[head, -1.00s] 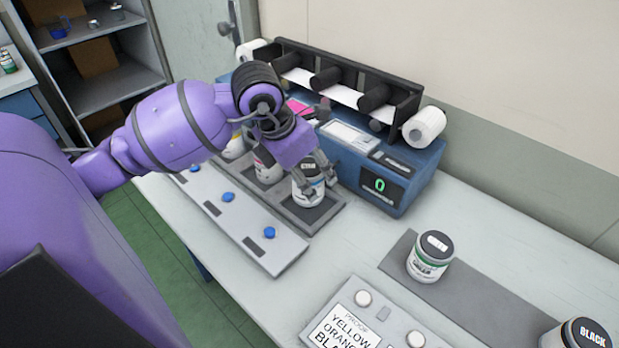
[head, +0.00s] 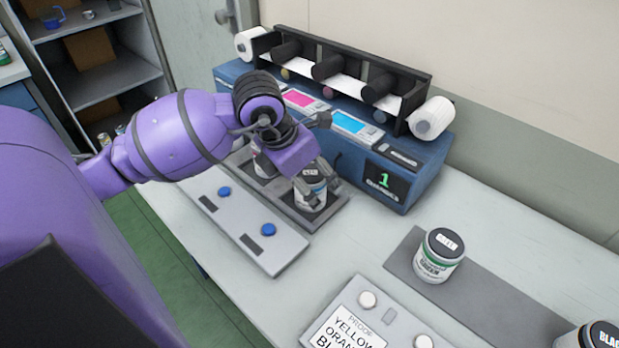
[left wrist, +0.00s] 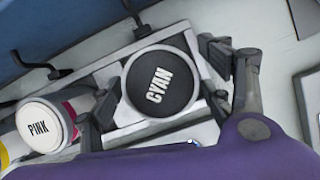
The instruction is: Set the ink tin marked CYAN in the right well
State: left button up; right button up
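The ink tin marked CYAN (left wrist: 158,84) stands upright in the right well of the grey tray (head: 338,212), black lid up; its pale body (head: 312,194) shows below my gripper in the head view. My left gripper (head: 319,188) is over it with one finger on each side. In the left wrist view the fingers (left wrist: 164,92) stand apart around the lid, with a gap at the right finger; the gripper looks open. My right gripper is in neither view.
A PINK tin (left wrist: 38,127) stands just left of the CYAN one. The blue machine (head: 400,185) rises behind, with a lit cyan screen (head: 350,122) and a counter reading 1. A green-banded tin (head: 438,258) sits on a grey mat at right, a BLACK tin (head: 590,338) beyond.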

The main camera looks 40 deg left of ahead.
pick_arm(q)
jog(key=shift+r, duration=0.3)
jog(key=p+v, duration=0.1)
jog(key=v, duration=1)
jog(key=shift+s+r, duration=0.3)
